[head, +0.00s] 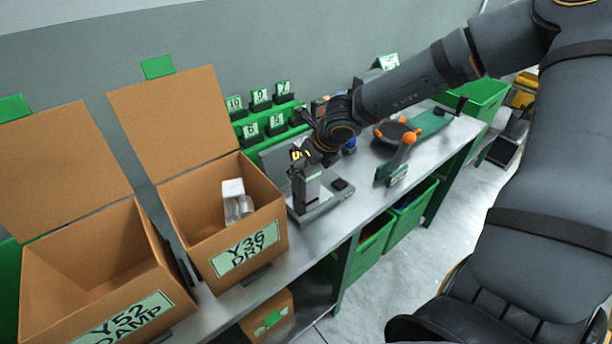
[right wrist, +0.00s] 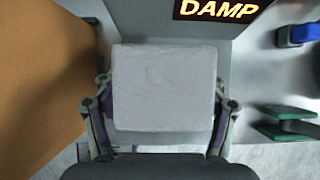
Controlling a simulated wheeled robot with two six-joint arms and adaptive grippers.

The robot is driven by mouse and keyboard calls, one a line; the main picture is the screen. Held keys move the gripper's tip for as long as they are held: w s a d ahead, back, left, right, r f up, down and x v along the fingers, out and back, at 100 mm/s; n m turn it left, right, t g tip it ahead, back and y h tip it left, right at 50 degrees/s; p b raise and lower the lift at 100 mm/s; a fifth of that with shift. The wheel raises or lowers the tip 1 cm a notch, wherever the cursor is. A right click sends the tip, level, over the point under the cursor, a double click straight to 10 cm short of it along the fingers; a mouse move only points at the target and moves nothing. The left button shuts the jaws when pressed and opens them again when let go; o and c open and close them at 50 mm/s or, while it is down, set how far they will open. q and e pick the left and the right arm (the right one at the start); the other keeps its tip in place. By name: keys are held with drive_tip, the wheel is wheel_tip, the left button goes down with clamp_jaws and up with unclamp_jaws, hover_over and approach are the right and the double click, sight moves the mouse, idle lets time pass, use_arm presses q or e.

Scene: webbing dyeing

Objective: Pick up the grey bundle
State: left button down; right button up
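The grey bundle (right wrist: 164,88) is a pale, block-shaped piece that fills the middle of the right wrist view. It also shows in the head view (head: 307,188), upright over the small grey bench device. My right gripper (right wrist: 163,105) has one finger on each side of it, the pads close against its sides with no clear gap. In the head view my right gripper (head: 304,160) reaches down over the device from the right. My left gripper is out of view.
A lit display reading DAMP (right wrist: 222,9) is beyond the bundle. Open cartons marked Y36 DRY (head: 246,250) and Y52 DAMP (head: 125,322) stand to the left; the DRY one holds a pale bundle (head: 237,203). Green numbered holders (head: 262,123) stand behind. An orange-knobbed device (head: 398,133) is to the right.

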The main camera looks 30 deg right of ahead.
drive_tip(key=shift+w+d+f, duration=0.1)
drive_tip(key=shift+w+f, duration=0.05)
drive_tip(key=shift+w, duration=0.1)
drive_tip(key=c, duration=1.4)
